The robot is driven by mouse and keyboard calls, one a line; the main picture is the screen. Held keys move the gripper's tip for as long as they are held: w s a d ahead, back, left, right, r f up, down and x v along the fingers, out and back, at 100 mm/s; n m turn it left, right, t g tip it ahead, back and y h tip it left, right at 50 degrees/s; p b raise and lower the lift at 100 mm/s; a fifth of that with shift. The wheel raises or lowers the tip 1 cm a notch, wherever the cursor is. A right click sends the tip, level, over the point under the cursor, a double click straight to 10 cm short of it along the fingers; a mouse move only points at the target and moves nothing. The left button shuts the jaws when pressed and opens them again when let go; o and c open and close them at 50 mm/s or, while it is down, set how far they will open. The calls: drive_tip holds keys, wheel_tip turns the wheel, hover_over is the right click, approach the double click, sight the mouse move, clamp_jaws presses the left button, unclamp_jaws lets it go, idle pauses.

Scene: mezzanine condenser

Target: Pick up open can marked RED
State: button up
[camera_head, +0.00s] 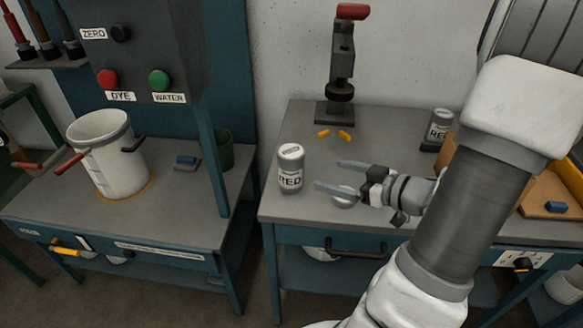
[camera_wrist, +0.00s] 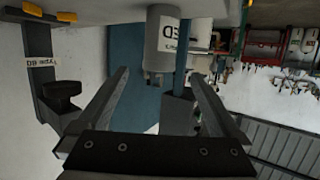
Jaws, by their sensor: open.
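A grey can with a white label reading RED (camera_head: 290,172) stands upright near the bench's left front edge, with a pale top. A second grey can with a RED label (camera_head: 440,126) stands farther back at right, on or beside a dark base; its top looks darker. I cannot tell for certain which can is open. My gripper (camera_head: 330,176) is open and empty, its fingers pointing left at the nearer can, just right of it and apart from it. In the wrist view, a can (camera_wrist: 165,45) appears inverted beyond and between the open fingers (camera_wrist: 160,75).
A round metal piece (camera_head: 343,197) lies below my gripper. Two orange pieces (camera_head: 334,134) lie near the red-handled press (camera_head: 341,85). A wooden tray (camera_head: 552,196) is at right. A white pot (camera_head: 107,155) stands on the left bench, across a gap. Bench behind the near can is clear.

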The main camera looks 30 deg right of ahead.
sight(301, 167)
drive_tip(key=b+x, duration=0.3)
drive_tip(key=x, duration=0.7)
drive_tip(key=shift+w+a+f, duration=0.1)
drive_tip(key=shift+a+f, duration=0.05)
drive_tip(key=shift+a, duration=0.05)
drive_tip(key=shift+r+b+x, duration=0.2)
drive_tip(key=shift+b+x, duration=0.15)
drive_tip(key=shift+x, duration=0.75)
drive_tip(key=shift+r+b+x, duration=0.15)
drive_tip(key=shift+b+x, duration=0.25)
drive_tip(key=shift+x, duration=0.7)
drive_tip(key=shift+r+b+x, duration=0.2)
drive_tip(key=shift+b+x, duration=0.15)
drive_tip(key=shift+x, duration=0.75)
drive_tip(key=shift+w, duration=0.1)
drive_tip(key=c, duration=1.6)
drive_tip(key=shift+r, duration=0.15)
